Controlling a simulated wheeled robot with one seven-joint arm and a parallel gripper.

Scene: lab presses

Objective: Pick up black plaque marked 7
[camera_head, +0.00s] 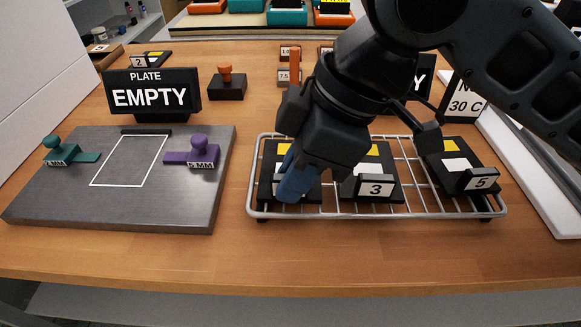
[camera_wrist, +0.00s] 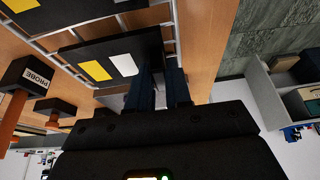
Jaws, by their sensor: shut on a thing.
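A black plaque (camera_head: 267,168) with a yellow square and a white label stands at the left end of the wire rack. My gripper (camera_head: 293,182) is over its front, with blue fingers shut on its upright front tab. The number on that tab is hidden behind the fingers, so I cannot read whether it is 7. In the wrist view the plaque (camera_wrist: 146,48) shows a yellow and a white square. My gripper's fingers (camera_wrist: 160,84) are at its edge there. I cannot tell whether the plaque is lifted off the rack.
The wire rack (camera_head: 370,215) also holds a black plaque marked 3 (camera_head: 376,188) and one marked 5 (camera_head: 481,180). The table front is clear.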

